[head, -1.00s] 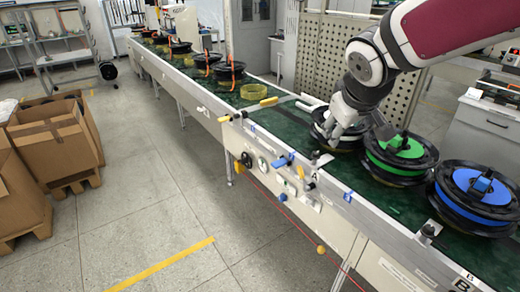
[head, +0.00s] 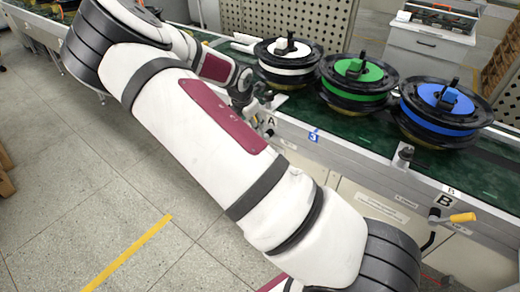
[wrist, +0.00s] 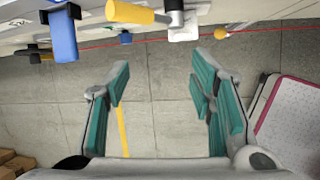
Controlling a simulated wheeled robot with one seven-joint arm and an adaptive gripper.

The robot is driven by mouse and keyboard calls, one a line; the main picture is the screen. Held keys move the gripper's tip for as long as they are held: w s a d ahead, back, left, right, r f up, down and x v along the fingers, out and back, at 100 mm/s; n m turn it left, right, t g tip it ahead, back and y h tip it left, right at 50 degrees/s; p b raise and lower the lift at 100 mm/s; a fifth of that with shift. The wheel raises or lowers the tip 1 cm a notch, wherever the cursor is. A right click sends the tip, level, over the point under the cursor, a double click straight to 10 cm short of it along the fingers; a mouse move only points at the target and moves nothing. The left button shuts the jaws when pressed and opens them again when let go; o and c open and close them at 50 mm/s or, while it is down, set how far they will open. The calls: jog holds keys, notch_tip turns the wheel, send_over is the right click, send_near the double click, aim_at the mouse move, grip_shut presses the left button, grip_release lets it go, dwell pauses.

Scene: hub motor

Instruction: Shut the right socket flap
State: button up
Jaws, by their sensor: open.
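My gripper (wrist: 160,82) is open in the wrist view, with teal finger pads apart and nothing between them. In the head view my gripper (head: 258,98) is at the conveyor's front side near label A, partly hidden by my arm. I cannot pick out the right socket flap with certainty in either view. The wrist view shows a blue handle (wrist: 62,36) at upper left and a yellow-handled lever (wrist: 131,12) on a white plate at the top, both beyond the fingertips. A small metal bracket (head: 403,156) stands on the conveyor edge in the head view.
White (head: 289,66), green (head: 357,72) and blue (head: 441,97) hub motors stand on the conveyor. A yellow crank handle (head: 460,217) sticks out below label B. A red cord with a yellow ball (wrist: 220,33) crosses the wrist view. The floor (head: 60,200) is clear.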

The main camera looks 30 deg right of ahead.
jog(key=shift+n+g+h, duration=0.3)
jog(key=shift+n+g, duration=0.4)
jog(key=x, duration=0.5)
jog(key=s+b+x, duration=0.1)
jog(key=x, duration=0.5)
jog(key=s+b+x, duration=0.1)
jog(key=x, duration=0.4)
jog(key=shift+f, duration=0.45)
jog(key=c, duration=1.2)
